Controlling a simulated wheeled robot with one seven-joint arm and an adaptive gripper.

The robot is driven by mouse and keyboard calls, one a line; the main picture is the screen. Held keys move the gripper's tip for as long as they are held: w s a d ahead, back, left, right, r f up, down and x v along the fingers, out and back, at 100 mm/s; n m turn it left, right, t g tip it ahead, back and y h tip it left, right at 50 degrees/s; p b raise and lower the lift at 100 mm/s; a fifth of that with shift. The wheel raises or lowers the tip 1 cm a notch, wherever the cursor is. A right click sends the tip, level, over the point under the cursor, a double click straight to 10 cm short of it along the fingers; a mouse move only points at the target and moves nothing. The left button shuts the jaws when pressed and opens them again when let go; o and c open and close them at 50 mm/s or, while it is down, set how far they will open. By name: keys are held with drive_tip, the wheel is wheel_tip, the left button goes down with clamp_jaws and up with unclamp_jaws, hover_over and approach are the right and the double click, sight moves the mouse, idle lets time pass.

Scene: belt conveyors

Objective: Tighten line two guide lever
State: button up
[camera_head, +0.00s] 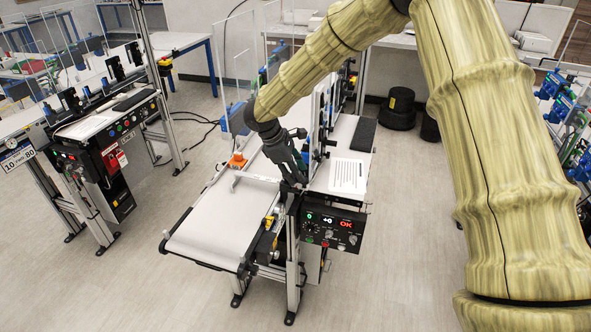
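A white belt conveyor (216,224) stands in the middle of the view, with a pale guide rail (256,179) across its belt. My dark gripper (297,180) points down at the near edge of this conveyor, just above the control panel. Its fingers are small and dark, and I cannot tell whether they are open or touching anything. An orange part (237,160) sits at the far side of the belt. A yellow part (267,243) is on the near side frame, lower left of my gripper. I cannot make out which part is the guide lever; my gripper may hide it.
A paper sheet (348,176) lies right of my gripper. Clear upright panels (236,70) stand behind the belt. Another conveyor (90,125) stands at the left. The floor between them is clear.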

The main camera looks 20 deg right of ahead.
drive_tip(key=shift+w+f, duration=0.45)
drive_tip(key=shift+c, duration=1.2)
drive_tip(key=shift+s+r, duration=0.15)
drive_tip(key=shift+s, duration=0.05)
clamp_jaws()
drive_tip(key=m, duration=0.1)
drive_tip(key=m+g, duration=0.1)
drive_tip(key=m, duration=0.1)
drive_tip(key=m+g, duration=0.1)
drive_tip(key=shift+s+a+m+b, duration=0.35)
drive_tip(key=shift+a+m+b, duration=0.05)
drive_tip(key=m, duration=0.1)
drive_tip(key=m+g+y, duration=0.1)
drive_tip(key=m, duration=0.1)
drive_tip(key=shift+s+a+m, duration=0.15)
drive_tip(key=shift+a+m, duration=0.15)
drive_tip(key=shift+a, duration=0.1)
drive_tip(key=m+y, duration=0.1)
drive_tip(key=m, duration=0.2)
drive_tip(key=a+m+g+y, duration=0.1)
drive_tip(key=m+y, duration=0.1)
drive_tip(key=m, duration=0.2)
drive_tip(key=a+m+g+y, duration=0.1)
drive_tip(key=m, duration=0.3)
drive_tip(key=shift+w+a+y, duration=0.2)
drive_tip(key=shift+w+y, duration=0.1)
drive_tip(key=shift+r, duration=0.1)
